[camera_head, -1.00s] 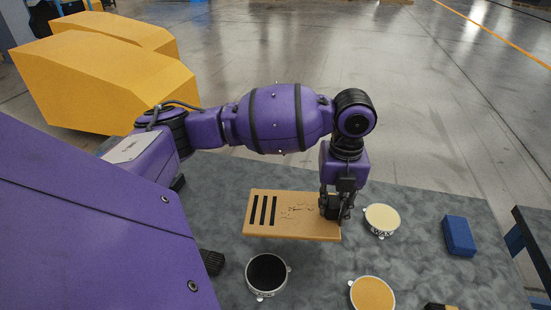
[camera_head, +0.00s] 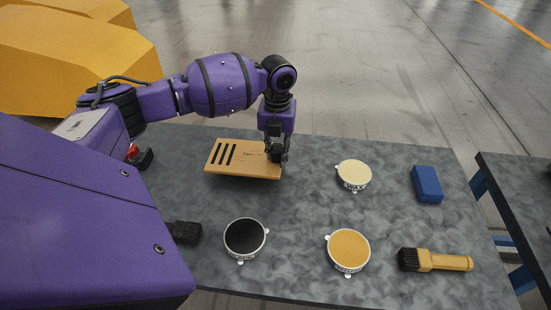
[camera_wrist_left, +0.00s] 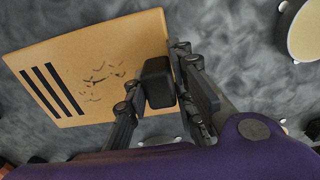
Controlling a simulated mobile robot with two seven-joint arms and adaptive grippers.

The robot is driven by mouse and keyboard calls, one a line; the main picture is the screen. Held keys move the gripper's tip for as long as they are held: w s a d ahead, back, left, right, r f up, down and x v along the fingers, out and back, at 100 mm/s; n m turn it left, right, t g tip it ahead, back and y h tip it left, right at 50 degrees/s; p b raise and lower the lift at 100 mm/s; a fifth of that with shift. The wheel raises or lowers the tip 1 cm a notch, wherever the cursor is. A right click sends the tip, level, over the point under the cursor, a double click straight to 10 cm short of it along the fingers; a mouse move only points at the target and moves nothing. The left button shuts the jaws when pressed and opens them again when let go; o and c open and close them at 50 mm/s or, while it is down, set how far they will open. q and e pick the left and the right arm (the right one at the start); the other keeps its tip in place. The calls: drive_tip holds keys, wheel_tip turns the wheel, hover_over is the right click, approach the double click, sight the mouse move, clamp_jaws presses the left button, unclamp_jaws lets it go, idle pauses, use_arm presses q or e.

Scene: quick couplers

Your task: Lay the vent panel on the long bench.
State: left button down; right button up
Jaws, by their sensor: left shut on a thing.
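The vent panel (camera_head: 250,162) is a flat tan board with several black slots at its left end and dark marks in the middle. My left gripper (camera_head: 277,153) is shut on its right end in the head view. The panel is over the far left part of a grey mottled bench (camera_head: 310,200); I cannot tell for sure whether it touches the top. In the left wrist view the panel (camera_wrist_left: 95,75) runs out to the left from the fingers (camera_wrist_left: 160,88). My right gripper is not in view.
A cream tin (camera_head: 354,174), a black tin (camera_head: 245,238), an orange tin (camera_head: 348,250), a blue block (camera_head: 427,184) and a brush (camera_head: 436,260) lie on the bench. A dark brush head (camera_head: 184,232) shows at left. A second table (camera_head: 520,190) stands at right.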

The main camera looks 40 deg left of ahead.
use_arm(q)
drive_tip(key=shift+w+a+f, duration=0.1)
drive_tip(key=shift+a+f, duration=0.05)
drive_tip(key=shift+f, duration=0.05)
drive_tip(key=shift+w+a+f, duration=0.1)
drive_tip(key=shift+a+f, duration=0.1)
drive_tip(key=shift+f, duration=1.65)
drive_tip(key=c, duration=1.5)
unclamp_jaws()
wheel_tip(320, 180, up, 12)
drive_tip(key=shift+r, duration=0.1)
